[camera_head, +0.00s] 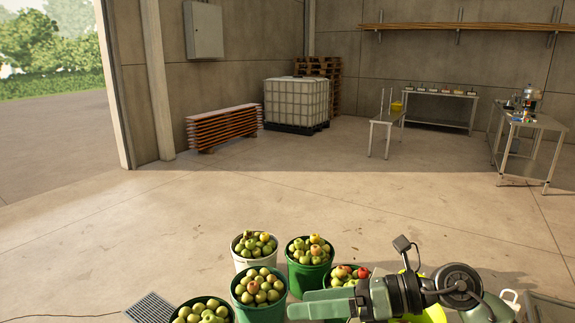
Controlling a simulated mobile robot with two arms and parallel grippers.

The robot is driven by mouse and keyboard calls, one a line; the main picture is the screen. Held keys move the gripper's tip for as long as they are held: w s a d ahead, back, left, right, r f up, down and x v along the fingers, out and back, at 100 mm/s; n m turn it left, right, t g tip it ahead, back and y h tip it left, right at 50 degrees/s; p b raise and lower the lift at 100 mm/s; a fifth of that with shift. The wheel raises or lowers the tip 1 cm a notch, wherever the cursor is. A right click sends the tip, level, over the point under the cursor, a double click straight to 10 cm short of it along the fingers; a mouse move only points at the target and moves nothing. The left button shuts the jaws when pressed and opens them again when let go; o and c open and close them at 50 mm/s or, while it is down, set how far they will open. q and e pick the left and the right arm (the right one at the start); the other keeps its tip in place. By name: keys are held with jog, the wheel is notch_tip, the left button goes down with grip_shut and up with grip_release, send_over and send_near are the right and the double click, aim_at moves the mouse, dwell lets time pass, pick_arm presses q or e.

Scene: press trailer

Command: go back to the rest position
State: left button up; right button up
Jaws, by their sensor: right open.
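My right gripper (318,304) reaches in from the lower right, its arm lying low across the picture. Its green fingers point left, in front of the buckets, and it looks empty. It is open, though the gap between the fingers is hard to make out from here. My left gripper is not in view.
Several buckets full of apples stand close by at the bottom: a white one (240,262), green ones (308,276) and others partly hidden by my arm. A floor drain (150,308) lies at left. An IBC tank (297,102) and steel tables (533,125) stand far back. The middle floor is clear.

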notch_tip(320, 180, up, 8)
jog(key=w+m+t+y, duration=0.1)
jog(key=m+t+y, duration=0.3)
jog(key=m+t, duration=0.7)
jog(key=w+d+f+m+t+h, duration=0.3)
jog(key=d+m+t+h, duration=0.5)
jog(key=m, duration=0.7)
jog(key=s+d+f+m+g+h, duration=0.1)
jog(key=d+f+m+g+h, duration=0.25)
jog(key=f+m+h, duration=0.35)
jog(key=s+d+f+m+g+h, duration=0.2)
jog(key=d+f+m+h, duration=0.25)
jog(key=f, duration=0.45)
jog(key=s+f+m+g+y, duration=0.1)
jog(key=s+f+m+g, duration=0.2)
jog(key=s+f+g, duration=0.55)
jog(key=s+f+m+g, duration=0.35)
jog(key=s+f, duration=0.55)
jog(key=s, duration=0.7)
notch_tip(320, 180, down, 27)
jog(key=s+n+g, duration=0.1)
jog(key=g, duration=0.1)
jog(key=s+d+f, duration=0.3)
jog(key=s+f, duration=1.2)
jog(key=s, duration=0.2)
jog(key=shift+f+g, duration=0.4)
jog(key=shift+g, duration=0.05)
